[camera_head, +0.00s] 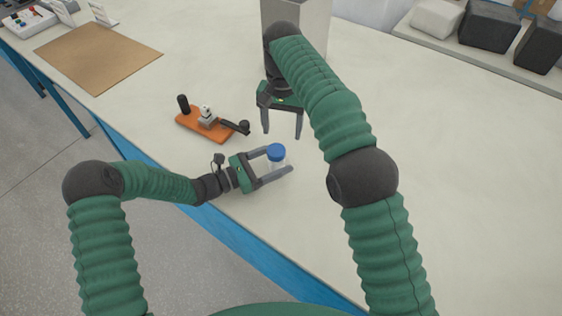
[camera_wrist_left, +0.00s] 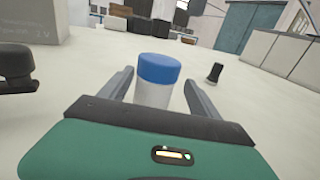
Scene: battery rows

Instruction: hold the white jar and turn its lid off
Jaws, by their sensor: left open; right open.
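The white jar (camera_head: 276,163) stands upright on the table with its blue lid (camera_head: 276,151) on. In the left wrist view the jar (camera_wrist_left: 152,95) and blue lid (camera_wrist_left: 159,68) stand between the fingers. My left gripper (camera_head: 281,160) is open, its two fingers on either side of the jar, with a gap visible on the right side in the wrist view. My right gripper (camera_head: 282,135) is open and empty, fingers pointing down, above and behind the jar in the head view.
An orange board (camera_head: 190,124) with a small clamp-like device lies left of the jar. A grey box (camera_head: 312,25) stands behind my right arm. A brown mat (camera_head: 95,58) lies at the far left, and dark blocks (camera_head: 488,27) sit at the back right. The table's right side is clear.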

